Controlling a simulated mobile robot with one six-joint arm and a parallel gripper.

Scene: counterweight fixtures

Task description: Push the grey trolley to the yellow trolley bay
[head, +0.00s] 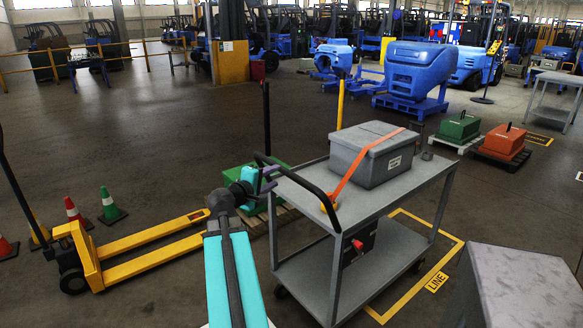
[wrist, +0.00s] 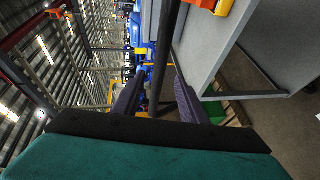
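The grey trolley (head: 425,168) has two shelves and a dark push handle (head: 300,180) at its left end; in the wrist view its grey side (wrist: 215,45) is at upper right. A grey box (head: 372,155) with an orange strap lies on its top shelf. A yellow floor outline (head: 447,258) labelled LINE shows under and right of the trolley, partly hidden by it. My gripper (head: 262,178) is at the handle. In the wrist view its purple fingers (wrist: 158,95) stand either side of a dark bar, with visible gaps, so it looks open around it.
A yellow pallet jack (head: 150,240) and traffic cones (head: 110,205) are at left. A grey cabinet top (head: 525,285) is close at lower right. Pallets with green (head: 459,127) and orange (head: 505,141) weights stand behind at right. Open floor lies at the middle left.

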